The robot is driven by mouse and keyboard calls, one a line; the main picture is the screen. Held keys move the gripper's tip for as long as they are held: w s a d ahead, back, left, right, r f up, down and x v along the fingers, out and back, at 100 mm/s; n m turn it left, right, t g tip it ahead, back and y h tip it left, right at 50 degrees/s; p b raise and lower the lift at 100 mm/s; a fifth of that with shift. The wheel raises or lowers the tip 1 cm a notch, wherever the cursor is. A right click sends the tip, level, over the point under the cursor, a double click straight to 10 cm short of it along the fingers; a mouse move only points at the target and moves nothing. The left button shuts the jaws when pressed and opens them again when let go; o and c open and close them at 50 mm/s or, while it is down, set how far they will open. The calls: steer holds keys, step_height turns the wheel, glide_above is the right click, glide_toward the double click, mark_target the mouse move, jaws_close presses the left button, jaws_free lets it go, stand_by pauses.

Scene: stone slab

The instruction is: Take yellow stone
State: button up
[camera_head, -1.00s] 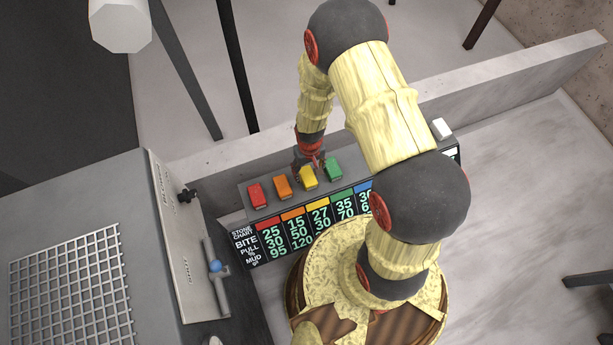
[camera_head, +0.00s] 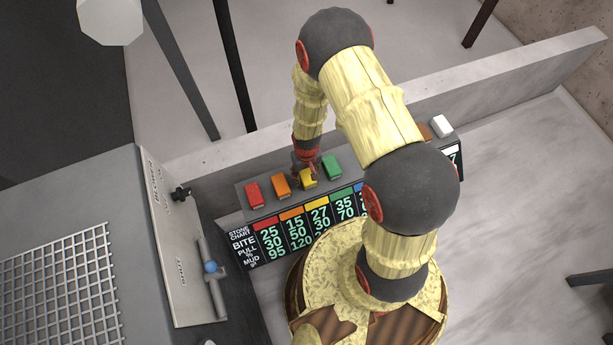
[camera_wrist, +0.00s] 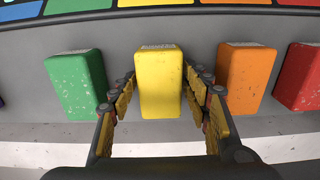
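The yellow stone (camera_head: 308,180) is a small upright block on the grey slab, between the orange stone (camera_head: 281,185) and the green stone (camera_head: 331,167). In the wrist view the yellow stone (camera_wrist: 160,82) stands between the two fingers of my gripper (camera_wrist: 162,100). The fingers are spread, one on each side, with narrow gaps showing between them and the stone. In the head view my gripper (camera_head: 305,168) is over the yellow stone and partly hides it.
The red stone (camera_head: 254,195) stands left of the orange one in the head view. A white stone (camera_head: 441,125) is at the slab's right end. The stone chart (camera_head: 300,230) is on the slab's front. A low wall (camera_head: 500,95) runs behind; a grey cabinet (camera_head: 60,240) stands left.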

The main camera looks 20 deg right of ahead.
steer(key=c, duration=1)
steer(key=shift+r, duration=0.15)
steer(key=shift+c, duration=0.2)
